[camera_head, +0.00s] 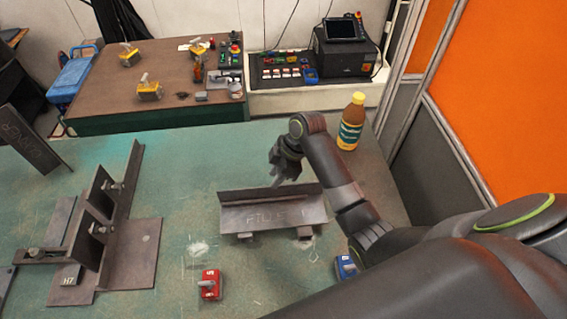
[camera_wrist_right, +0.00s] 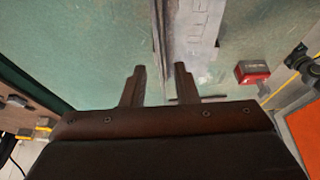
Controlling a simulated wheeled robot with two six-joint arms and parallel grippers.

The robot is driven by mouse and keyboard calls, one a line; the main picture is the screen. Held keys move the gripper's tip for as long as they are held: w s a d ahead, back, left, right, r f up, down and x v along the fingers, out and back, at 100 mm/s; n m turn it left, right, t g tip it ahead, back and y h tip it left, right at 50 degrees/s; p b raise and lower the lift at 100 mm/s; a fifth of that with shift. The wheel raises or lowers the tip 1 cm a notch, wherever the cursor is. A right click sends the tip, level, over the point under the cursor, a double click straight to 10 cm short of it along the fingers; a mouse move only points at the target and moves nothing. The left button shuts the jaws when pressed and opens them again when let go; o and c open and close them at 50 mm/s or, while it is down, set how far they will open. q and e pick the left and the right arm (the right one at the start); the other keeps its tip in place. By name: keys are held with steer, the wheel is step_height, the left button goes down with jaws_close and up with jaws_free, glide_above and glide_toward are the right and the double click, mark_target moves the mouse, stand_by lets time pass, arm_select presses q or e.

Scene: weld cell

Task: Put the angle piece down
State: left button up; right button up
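The angle piece (camera_head: 272,212) is a dark steel L-section with faint lettering on its face. In the head view it rests on two small dark supports on the green table, its upright flange at the back. It also shows in the right wrist view (camera_wrist_right: 182,40), with the thin flange edge running between the fingers. My right gripper (camera_head: 286,178) is at the back edge of the angle piece, right of its middle. In the right wrist view the fingers (camera_wrist_right: 160,72) stand apart, with visible gaps to the flange. My left gripper is out of view.
A steel fixture (camera_head: 130,250) with upright plates stands left on the table. A red switch block (camera_head: 210,284) and a blue one (camera_head: 346,266) sit in front. A bottle (camera_head: 351,122) stands behind right, near an orange partition (camera_head: 510,90). Table between fixture and angle piece is mostly clear.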

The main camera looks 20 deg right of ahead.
steer(key=v, duration=0.4)
steer(key=shift+d+r, duration=0.2)
steer(key=shift+r, duration=0.1)
steer(key=shift+s+d+r, duration=0.1)
steer(key=shift+d+r, duration=0.05)
steer(key=shift+r, duration=0.45)
